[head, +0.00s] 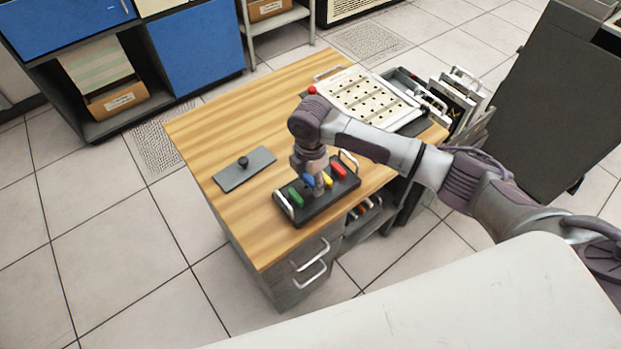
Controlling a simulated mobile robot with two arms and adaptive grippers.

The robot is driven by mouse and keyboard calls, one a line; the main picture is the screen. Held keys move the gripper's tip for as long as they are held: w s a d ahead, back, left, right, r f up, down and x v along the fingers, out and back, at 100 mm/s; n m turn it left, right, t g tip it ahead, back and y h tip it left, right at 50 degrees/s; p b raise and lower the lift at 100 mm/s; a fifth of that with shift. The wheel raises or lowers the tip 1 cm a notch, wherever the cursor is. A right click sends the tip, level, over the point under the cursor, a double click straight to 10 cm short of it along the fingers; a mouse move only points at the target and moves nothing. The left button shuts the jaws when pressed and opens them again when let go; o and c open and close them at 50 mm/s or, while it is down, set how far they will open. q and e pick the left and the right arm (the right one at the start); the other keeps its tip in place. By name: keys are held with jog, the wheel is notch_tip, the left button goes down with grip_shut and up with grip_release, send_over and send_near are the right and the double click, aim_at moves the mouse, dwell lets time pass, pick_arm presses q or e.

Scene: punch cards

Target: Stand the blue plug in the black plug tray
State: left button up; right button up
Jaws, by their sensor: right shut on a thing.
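The black plug tray (322,207) lies on the front part of the wooden bench, with a silver handle at each end. A green plug (296,198), a yellow plug (327,181) and a red plug (338,171) are in it. The blue plug (309,181) shows between the green and yellow ones, partly hidden by my right gripper (319,188). My right gripper points down over the tray and is shut on the blue plug. I cannot tell whether the plug's lower end is seated in the tray. My left gripper is out of view.
On the wooden bench (240,112), a grey plate with a black knob (244,170) lies left of the tray. A white perforated panel (368,98) and a red knob (312,90) are behind my right arm. The bench's left part is clear.

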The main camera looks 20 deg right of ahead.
aim_at(310, 180)
jog(key=shift+r, duration=0.1)
dwell(0.3)
jog(key=shift+p, duration=0.45)
jog(key=shift+s+f+b, duration=0.1)
jog(key=shift+f+b, duration=0.25)
jog(key=shift+f, duration=1.1)
dwell(1.1)
jog(key=o, duration=1)
jog(key=shift+r, duration=0.1)
notch_tip(310, 180, up, 12)
jog(key=shift+f, duration=0.1)
